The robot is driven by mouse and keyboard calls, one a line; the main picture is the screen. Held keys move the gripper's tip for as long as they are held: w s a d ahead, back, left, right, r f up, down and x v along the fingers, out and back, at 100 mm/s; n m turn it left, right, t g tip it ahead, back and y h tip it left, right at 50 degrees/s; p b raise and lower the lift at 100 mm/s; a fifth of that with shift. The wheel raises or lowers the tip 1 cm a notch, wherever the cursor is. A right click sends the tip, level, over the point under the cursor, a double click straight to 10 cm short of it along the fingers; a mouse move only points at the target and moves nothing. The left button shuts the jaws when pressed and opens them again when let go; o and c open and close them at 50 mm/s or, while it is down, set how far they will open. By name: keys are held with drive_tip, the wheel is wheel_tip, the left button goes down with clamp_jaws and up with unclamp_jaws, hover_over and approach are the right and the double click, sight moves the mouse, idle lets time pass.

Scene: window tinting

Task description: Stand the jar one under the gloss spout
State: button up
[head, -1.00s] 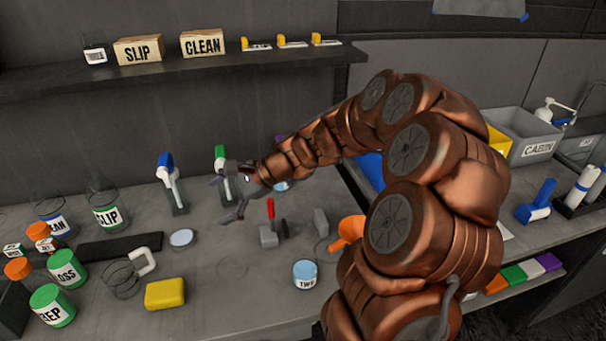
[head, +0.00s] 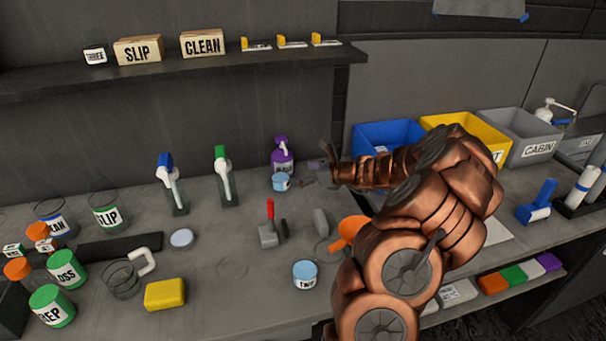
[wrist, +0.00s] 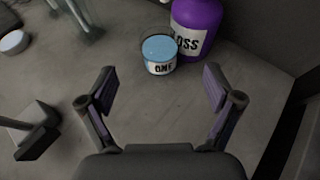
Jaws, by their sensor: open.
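Jar one (head: 281,183), labelled ONE with light blue inside, stands upright on the bench. It also shows at the top of the wrist view (wrist: 160,56). The purple GLOSS bottle (head: 283,162) stands right behind it, and its label also shows in the wrist view (wrist: 197,28). The white spout (head: 283,146) is above the jar's back side; I cannot tell if it is exactly over the jar's mouth. My gripper (head: 314,167) is open and empty, just right of the jar in the head view. In the wrist view the jar is beyond the fingertips (wrist: 160,74), apart from them.
Blue-topped (head: 170,180) and green-topped (head: 223,175) dispensers stand to the left. A red-handled tool (head: 270,228), jar two (head: 305,274) and an orange funnel (head: 349,232) are nearer. Blue (head: 380,135) and yellow (head: 480,130) bins stand right. Bare bench lies between my fingers.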

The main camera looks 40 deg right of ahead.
sight(287, 173)
drive_tip(key=shift+w, duration=0.1)
drive_tip(key=shift+p+x, duration=0.9)
drive_tip(key=shift+x, duration=2.9)
drive_tip(key=c, duration=1.3)
